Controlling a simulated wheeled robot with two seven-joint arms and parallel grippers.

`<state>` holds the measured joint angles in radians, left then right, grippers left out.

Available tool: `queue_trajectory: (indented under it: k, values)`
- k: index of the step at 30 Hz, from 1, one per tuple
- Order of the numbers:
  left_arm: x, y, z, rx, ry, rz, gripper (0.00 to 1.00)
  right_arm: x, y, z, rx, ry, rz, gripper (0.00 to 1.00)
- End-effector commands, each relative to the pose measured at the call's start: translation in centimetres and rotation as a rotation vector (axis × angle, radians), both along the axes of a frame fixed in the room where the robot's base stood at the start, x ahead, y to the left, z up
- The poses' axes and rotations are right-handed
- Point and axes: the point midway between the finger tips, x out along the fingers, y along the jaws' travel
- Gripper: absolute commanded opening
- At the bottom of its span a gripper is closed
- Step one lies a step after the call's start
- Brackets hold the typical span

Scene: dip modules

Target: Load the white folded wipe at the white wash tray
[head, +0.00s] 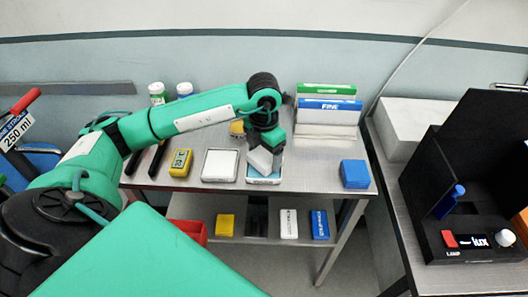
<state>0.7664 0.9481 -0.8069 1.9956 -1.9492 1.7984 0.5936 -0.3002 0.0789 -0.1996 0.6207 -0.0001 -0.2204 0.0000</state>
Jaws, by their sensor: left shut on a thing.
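My left gripper (267,148) comes down over the metal table and is shut on the white folded wipe (259,160), which is tilted. The wipe is above a small shallow tray (264,181) with a pale rim and some blue showing; gripper and wipe hide most of it. I cannot tell whether the wipe touches it. A white, flat, square tray (220,165) lies just left of it. I cannot tell for sure which of the two is the white wash tray. My right gripper is not in view.
A yellow meter (180,162) lies left of the trays, a blue block (355,174) to the right. A black lamp unit (465,240) stands on the right bench. The table between tray and blue block is clear.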

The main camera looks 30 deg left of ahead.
Motion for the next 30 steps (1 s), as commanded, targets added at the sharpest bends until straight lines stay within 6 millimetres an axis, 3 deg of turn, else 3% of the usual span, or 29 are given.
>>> queue_trajectory:
  k: [30]
  values:
    - [0.0,0.0,-0.9,0.0,0.0,0.0,0.61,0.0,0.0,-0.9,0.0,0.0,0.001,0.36]
